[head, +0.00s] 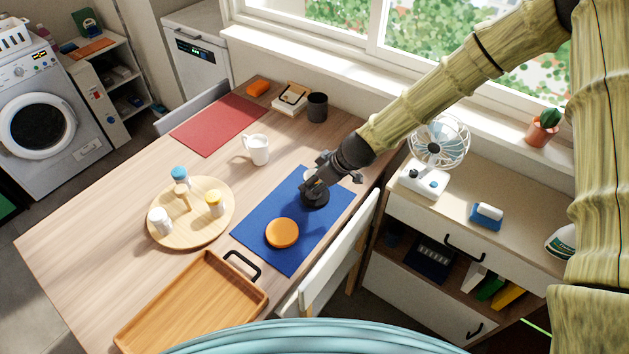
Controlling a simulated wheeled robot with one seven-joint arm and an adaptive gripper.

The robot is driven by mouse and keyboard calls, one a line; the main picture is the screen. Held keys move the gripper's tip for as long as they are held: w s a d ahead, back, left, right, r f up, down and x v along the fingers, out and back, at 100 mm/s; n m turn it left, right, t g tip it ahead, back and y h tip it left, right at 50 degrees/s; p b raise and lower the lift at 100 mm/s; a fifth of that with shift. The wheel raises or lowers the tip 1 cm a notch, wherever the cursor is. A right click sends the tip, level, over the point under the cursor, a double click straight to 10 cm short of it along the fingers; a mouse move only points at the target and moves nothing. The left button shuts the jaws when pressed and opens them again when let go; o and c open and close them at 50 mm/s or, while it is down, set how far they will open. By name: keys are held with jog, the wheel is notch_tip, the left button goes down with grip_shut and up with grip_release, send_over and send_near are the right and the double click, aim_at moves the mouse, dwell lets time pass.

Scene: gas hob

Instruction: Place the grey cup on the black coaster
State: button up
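A dark grey cup (317,107) stands upright near the back edge of the wooden table, apart from my gripper. My gripper (314,190) is low over the blue mat (262,249), in front of the cup. A dark round shape (316,201), possibly the black coaster, shows just below the gripper on the mat. The gripper covers part of this shape, and I cannot tell whether they touch. The fingers are small and dark, so their opening is unclear. A small pale patch shows behind the gripper, mostly hidden.
An orange disc (282,232) lies on the blue mat. A white mug (257,149) stands left of the gripper. A round board (190,238) holds several small items. A wooden tray (190,306), red mat (217,124) and chair (340,249) are nearby. Bare table lies between mug and cup.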

jog(key=o, duration=0.4)
jog(key=shift+r, duration=0.15)
jog(key=shift+b+v, duration=0.8)
jog(key=shift+v, duration=5.2)
